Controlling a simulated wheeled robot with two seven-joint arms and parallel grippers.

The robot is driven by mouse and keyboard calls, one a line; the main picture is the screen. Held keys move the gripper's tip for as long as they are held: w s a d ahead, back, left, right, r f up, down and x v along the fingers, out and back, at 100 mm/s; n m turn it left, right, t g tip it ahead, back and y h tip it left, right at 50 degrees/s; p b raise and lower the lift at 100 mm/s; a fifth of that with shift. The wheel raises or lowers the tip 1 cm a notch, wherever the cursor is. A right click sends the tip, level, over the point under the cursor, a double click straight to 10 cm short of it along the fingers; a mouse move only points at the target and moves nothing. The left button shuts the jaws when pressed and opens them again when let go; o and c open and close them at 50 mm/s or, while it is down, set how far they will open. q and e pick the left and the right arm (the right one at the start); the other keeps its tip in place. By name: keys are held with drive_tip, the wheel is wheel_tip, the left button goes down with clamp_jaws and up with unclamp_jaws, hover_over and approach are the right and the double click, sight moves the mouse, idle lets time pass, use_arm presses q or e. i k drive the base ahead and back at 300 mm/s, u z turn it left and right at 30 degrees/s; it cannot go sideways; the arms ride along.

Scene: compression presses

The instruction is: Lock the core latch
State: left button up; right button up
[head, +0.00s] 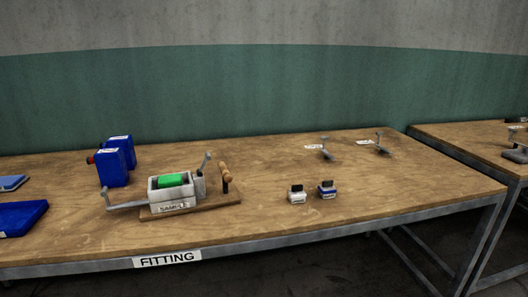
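A small press (172,205) stands on the wooden table, left of the middle. It has a grey open-topped box on a wooden base with a white label on its front, and a green block (171,181) sits in the box. A metal arm (125,203) sticks out to the left from the box. A thin upright metal lever (206,161) rises at its right end, beside a wooden handle (226,173). I cannot tell which part is the core latch, nor whether it is locked. Neither gripper shows in the head view.
Two blue containers (113,168) stand behind the press to the left. A blue flat case (20,218) lies at far left. Small white (297,197) and blue (326,193) black-topped pieces stand to the right. Two metal pieces (326,153) (381,147) lie behind. The right front tabletop is clear.

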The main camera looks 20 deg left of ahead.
sight(208, 157)
drive_tip(key=z, duration=0.1)
drive_tip(key=i, duration=0.85)
drive_tip(key=u, duration=0.4)
